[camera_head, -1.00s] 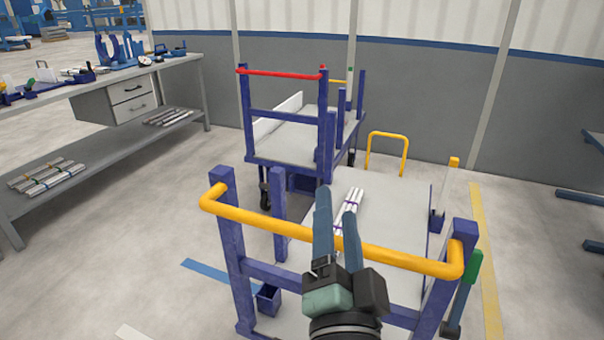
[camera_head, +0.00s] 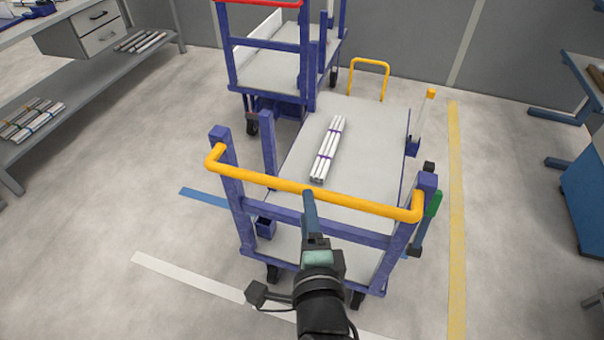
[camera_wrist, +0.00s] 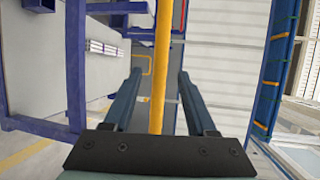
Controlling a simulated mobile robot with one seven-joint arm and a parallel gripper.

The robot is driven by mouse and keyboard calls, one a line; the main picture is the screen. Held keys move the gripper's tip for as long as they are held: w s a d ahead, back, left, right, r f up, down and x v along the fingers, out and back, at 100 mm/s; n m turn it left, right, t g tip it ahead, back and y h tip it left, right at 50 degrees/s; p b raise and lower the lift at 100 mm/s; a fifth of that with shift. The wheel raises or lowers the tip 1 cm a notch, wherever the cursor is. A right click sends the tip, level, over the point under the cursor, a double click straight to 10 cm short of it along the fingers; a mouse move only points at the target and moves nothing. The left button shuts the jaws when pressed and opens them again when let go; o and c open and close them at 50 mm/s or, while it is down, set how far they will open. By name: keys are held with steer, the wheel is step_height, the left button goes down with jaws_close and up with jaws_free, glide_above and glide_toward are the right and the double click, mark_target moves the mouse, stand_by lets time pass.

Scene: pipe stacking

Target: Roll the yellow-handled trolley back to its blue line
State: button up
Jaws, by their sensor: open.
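The trolley has a blue frame, a grey deck (camera_head: 365,150) and a yellow handle (camera_head: 262,182) across its near end. A bundle of white pipes (camera_head: 328,150) with purple bands lies on the deck. My gripper (camera_head: 308,195) is at the middle of the handle. In the wrist view the yellow bar (camera_wrist: 163,60) runs between the two open fingers of my gripper (camera_wrist: 160,74), with gaps on both sides. The blue line (camera_head: 204,198) shows on the floor left of the trolley's near end; whether it continues beneath the trolley is hidden.
A red-handled trolley (camera_head: 270,70) stands just behind, to the left. A workbench (camera_head: 75,62) is at the far left and blue furniture (camera_head: 588,185) at the right. A white line (camera_head: 187,276) and a yellow line (camera_head: 457,220) mark the floor. Floor at left is clear.

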steer(key=w+f, duration=0.1)
steer(key=w, duration=0.8)
steer(key=shift+w+a+f, duration=0.2)
steer(key=shift+a+f, duration=0.15)
steer(key=shift+a, duration=0.1)
jaws_close()
stand_by(0.8)
